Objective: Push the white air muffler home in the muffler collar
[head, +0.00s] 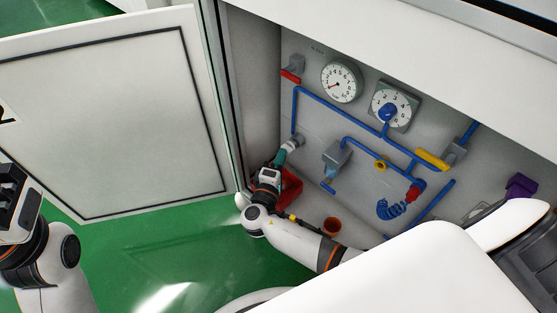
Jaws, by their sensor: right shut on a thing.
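The white air muffler (290,147) is at the lower left of the panel inside the open cabinet. My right gripper (282,156) is shut on it, with teal fingers around its lower part. The muffler points up and right at the grey muffler collar (299,139), at the lower end of the left blue pipe. The muffler's upper end meets or nearly meets the collar; how deep it sits is too small to tell. My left gripper (12,182) is at the left edge, partly cut off, far from the panel, and its jaws cannot be made out.
Blue pipes, two gauges (342,81) and a yellow handle (431,159) cover the panel. The open white door (120,120) is at left.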

